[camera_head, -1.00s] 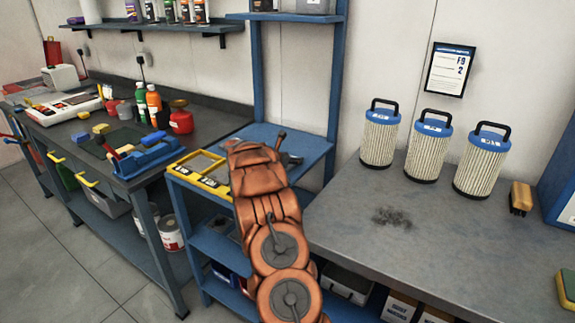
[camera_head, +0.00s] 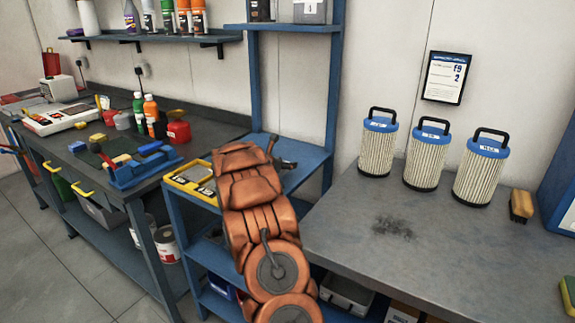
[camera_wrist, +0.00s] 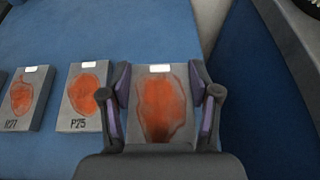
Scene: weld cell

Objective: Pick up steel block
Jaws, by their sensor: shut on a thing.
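In the wrist view, my gripper (camera_wrist: 160,76) is shut on a grey steel block (camera_wrist: 158,100), with a purple-lined finger against each side. The block has a large orange-red patch and a small white label at its far edge. Its near end is hidden by the gripper, and any marking there does not show. Two similar blocks lie to the left, marked P25 (camera_wrist: 84,121) and R27 (camera_wrist: 35,120). I cannot tell whether the held block is clear of the blue surface (camera_wrist: 100,30). In the head view, my arm hides the held block.
A yellow-edged tray (camera_head: 178,182) sits at the left on the blue shelf unit (camera_head: 300,165). To the right, a grey bench (camera_head: 350,235) holds several blue-topped filters (camera_head: 426,160) and a brush (camera_head: 521,206). A cluttered workbench (camera_head: 95,145) stands at the left.

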